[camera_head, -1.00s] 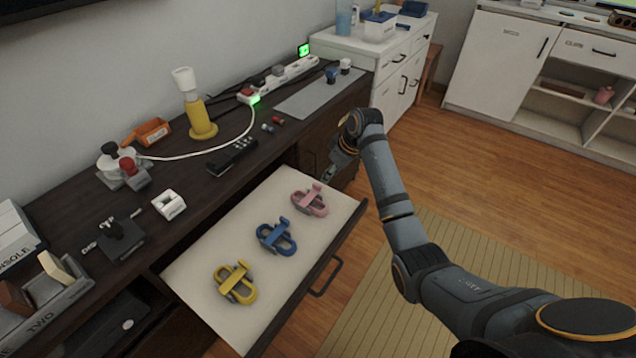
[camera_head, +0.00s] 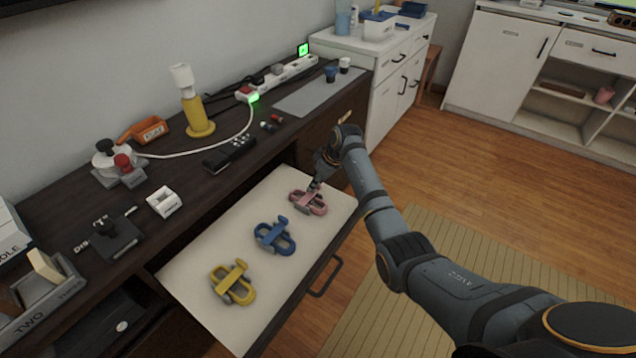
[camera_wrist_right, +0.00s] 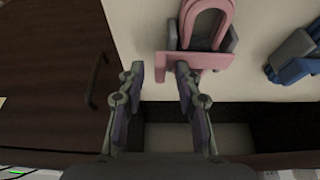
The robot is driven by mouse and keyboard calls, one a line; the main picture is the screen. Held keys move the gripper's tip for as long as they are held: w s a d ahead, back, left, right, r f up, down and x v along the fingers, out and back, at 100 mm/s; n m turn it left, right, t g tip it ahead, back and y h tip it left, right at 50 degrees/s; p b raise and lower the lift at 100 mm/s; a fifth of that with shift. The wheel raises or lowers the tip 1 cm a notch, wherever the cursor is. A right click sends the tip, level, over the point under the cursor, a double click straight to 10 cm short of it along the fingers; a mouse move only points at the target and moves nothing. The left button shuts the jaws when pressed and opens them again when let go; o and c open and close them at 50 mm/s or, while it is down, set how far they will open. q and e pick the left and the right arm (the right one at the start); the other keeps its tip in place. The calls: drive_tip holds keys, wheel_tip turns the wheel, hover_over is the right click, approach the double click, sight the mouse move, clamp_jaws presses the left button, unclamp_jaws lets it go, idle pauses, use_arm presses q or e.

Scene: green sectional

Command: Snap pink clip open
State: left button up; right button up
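The pink clip (camera_head: 309,202) lies in the open drawer (camera_head: 186,266), at its far right end, beyond a blue clip (camera_head: 274,236) and a yellow clip (camera_head: 233,282). My right gripper (camera_head: 317,183) is at the pink clip's far side, just above its lever end. In the right wrist view the gripper (camera_wrist_right: 159,76) is open, its two fingers apart. The pink clip (camera_wrist_right: 196,62) shows ahead, its crosswise lever end near the right finger; whether they touch I cannot tell. Part of the blue clip (camera_wrist_right: 297,58) shows at the right. My left gripper is not in view.
The dark desk (camera_head: 75,212) above the drawer carries a yellow lamp (camera_head: 196,115), a power strip (camera_head: 283,74) and an orange holder (camera_head: 145,130). The drawer's handle (camera_head: 326,277) faces the open floor.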

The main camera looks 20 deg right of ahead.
clamp_jaws()
idle(0.3)
